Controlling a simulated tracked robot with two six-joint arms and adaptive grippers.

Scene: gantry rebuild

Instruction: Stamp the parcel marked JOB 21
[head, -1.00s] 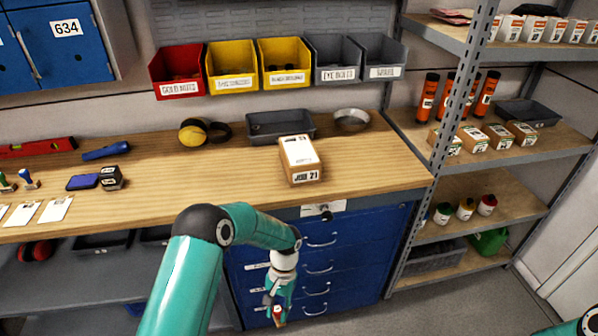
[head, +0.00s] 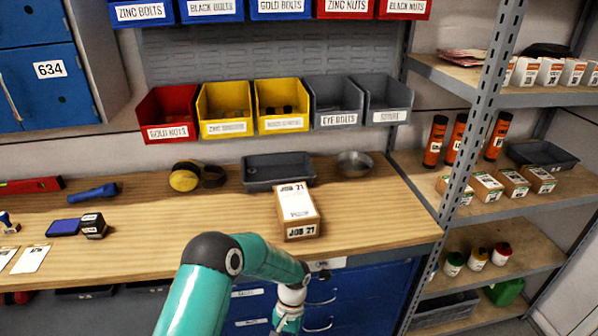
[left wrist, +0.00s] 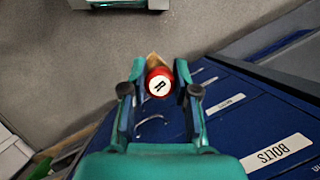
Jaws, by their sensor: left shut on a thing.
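The parcel marked JOB 21 (head: 297,212) is a brown box with a white label on top. It sits on the wooden bench near its front right edge. My left gripper (left wrist: 159,82) is shut on a red stamp (left wrist: 158,85) with a round white end marked with a letter that looks like R. In the head view my left gripper is at the bottom edge, in front of the blue drawers and below the bench top, its fingertips and the stamp cut off. A blue ink pad (head: 63,228) and a dark block (head: 94,226) lie at the bench's left. My right gripper is out of view.
A grey tray (head: 278,172) and a metal bowl (head: 354,164) stand behind the parcel. Labelled bins hang above. A shelf rack post (head: 470,130) rises at the right. Bench space left of the parcel is clear.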

